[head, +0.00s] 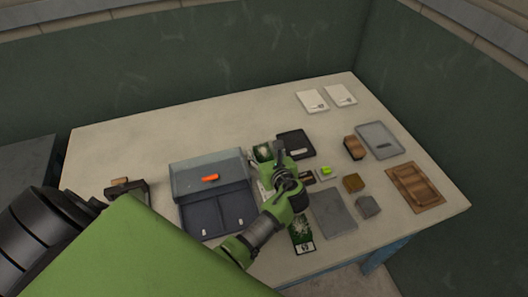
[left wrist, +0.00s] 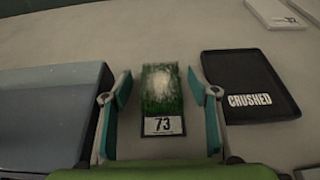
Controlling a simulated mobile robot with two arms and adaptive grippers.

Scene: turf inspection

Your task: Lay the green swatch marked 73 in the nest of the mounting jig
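The green swatch marked 73 (left wrist: 162,95) lies flat, with a pale worn patch and a white label with the number. In the head view a part of it (head: 262,152) shows beside my left gripper (head: 277,160). In the left wrist view my left gripper (left wrist: 162,98) is open, one finger on each side of the swatch, with gaps to both edges. A brown wooden block with a recess (head: 415,186) lies at the right of the table; I cannot tell whether it is the mounting jig. My right gripper is not in view.
A black tray marked CRUSHED (left wrist: 250,85) lies just right of the swatch. A grey open case (head: 218,212) stands to the left. Another green swatch (head: 302,235), a grey slab (head: 334,212) and small blocks lie nearer the front. The back left of the table is clear.

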